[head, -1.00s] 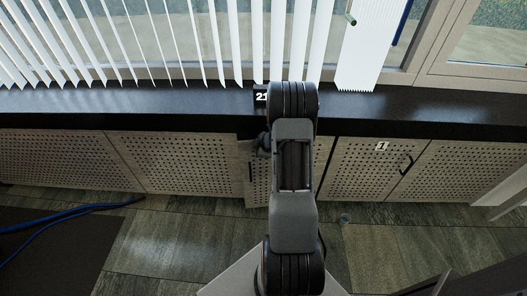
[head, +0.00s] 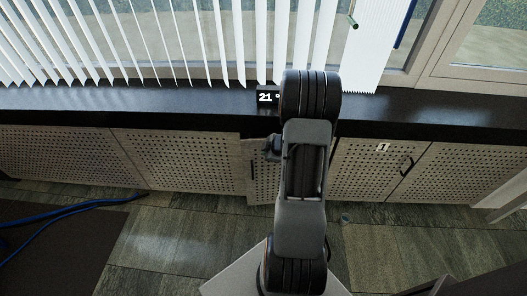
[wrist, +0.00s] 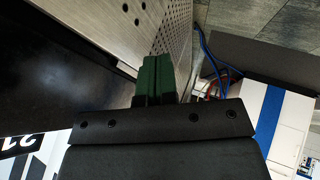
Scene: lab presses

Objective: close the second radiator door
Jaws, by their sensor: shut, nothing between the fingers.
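A perforated radiator door (head: 262,172) stands behind my arm in the head view. Its left edge sits slightly forward of the neighbouring panel, so it looks a little ajar; my arm hides its right part. A dark handle shows near that edge. My gripper (wrist: 157,78) shows in the wrist view with its green fingers together and empty. They are close beside a perforated panel (wrist: 172,28); I cannot tell whether they touch it. In the head view the gripper is mostly hidden by my arm.
A door marked 1 (head: 368,166) with a dark handle is to the right and looks shut. A black sill (head: 180,103) runs above the doors, with a display reading 21 (head: 267,97). Blue hoses (head: 70,212) lie on the floor at left. White blinds hang above.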

